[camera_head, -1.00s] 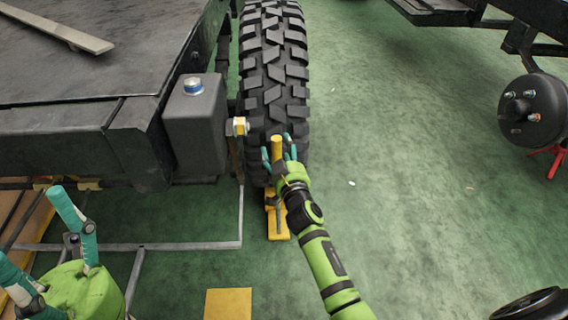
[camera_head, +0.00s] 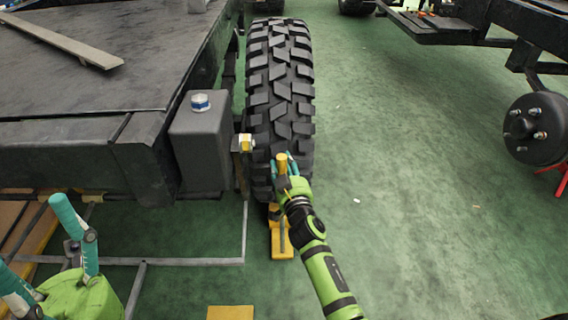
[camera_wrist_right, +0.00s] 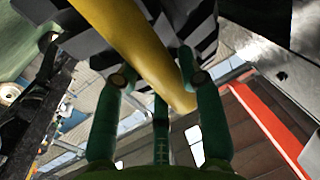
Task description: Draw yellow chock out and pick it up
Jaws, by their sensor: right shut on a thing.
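The yellow chock (camera_head: 281,241) stands on the green floor at the near foot of the big black tyre (camera_head: 279,85). Its upright yellow post rises in front of the tread. My right gripper (camera_head: 285,168) is shut on the upper part of this post, with its teal fingers around it. In the right wrist view, the yellow post (camera_wrist_right: 135,45) runs slantwise between the fingers of the right gripper (camera_wrist_right: 160,95). My left gripper (camera_head: 48,250) is at the lower left, fingers spread, empty and away from the chock.
A dark chassis deck (camera_head: 80,75) with a grey box (camera_head: 202,145) stands left of the tyre. A wheel hub (camera_head: 537,130) is at the far right. A yellow block (camera_head: 230,312) lies at the bottom edge. The floor right of my right arm is clear.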

